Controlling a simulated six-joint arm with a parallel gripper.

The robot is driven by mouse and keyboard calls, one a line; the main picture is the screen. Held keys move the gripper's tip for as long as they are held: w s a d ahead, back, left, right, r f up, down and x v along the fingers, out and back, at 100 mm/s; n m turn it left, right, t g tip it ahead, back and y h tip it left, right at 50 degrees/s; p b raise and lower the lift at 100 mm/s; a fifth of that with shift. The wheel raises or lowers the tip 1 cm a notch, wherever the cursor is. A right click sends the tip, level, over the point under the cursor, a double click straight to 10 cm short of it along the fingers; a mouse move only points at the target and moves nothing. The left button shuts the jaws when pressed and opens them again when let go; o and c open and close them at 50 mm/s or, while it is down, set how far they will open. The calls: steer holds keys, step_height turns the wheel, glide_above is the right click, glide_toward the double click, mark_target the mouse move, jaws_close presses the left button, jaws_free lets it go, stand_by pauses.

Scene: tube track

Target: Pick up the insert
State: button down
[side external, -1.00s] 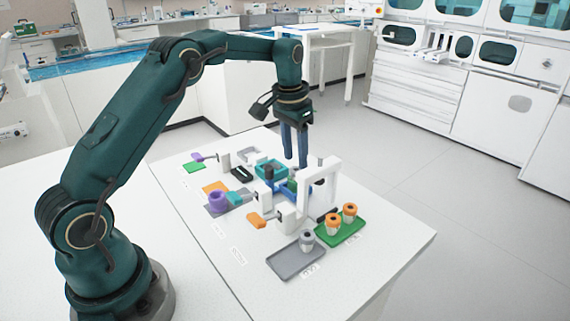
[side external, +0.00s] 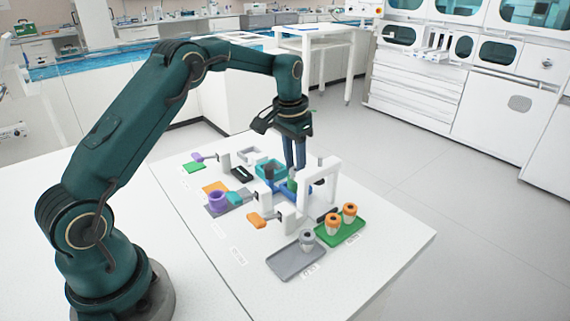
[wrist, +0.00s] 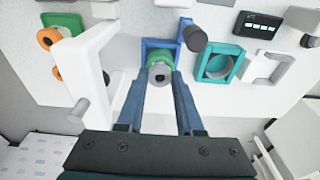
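A green cylindrical piece with a grey top, which I take for the insert, stands in a blue square frame (wrist: 160,45). In the wrist view the insert (wrist: 159,71) sits between my two blue fingertips. In the side view the insert (side external: 292,184) is partly hidden by the white arch and the fingers. My gripper (side external: 295,166) points straight down, with its tips just above or around the insert. In the wrist view my gripper (wrist: 160,78) has its fingers apart. I see no clear contact with the insert.
A white arch (side external: 326,183) stands close to the right of my gripper. A dark grey post (wrist: 195,39) and a teal frame (wrist: 220,64) are nearby. A green tray (side external: 345,237) holds orange-topped tubes; a grey tray (side external: 291,262) and purple ring (side external: 217,200) lie further off.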

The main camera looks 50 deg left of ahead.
mark_target(295, 170)
steer(key=shift+r, duration=2.75)
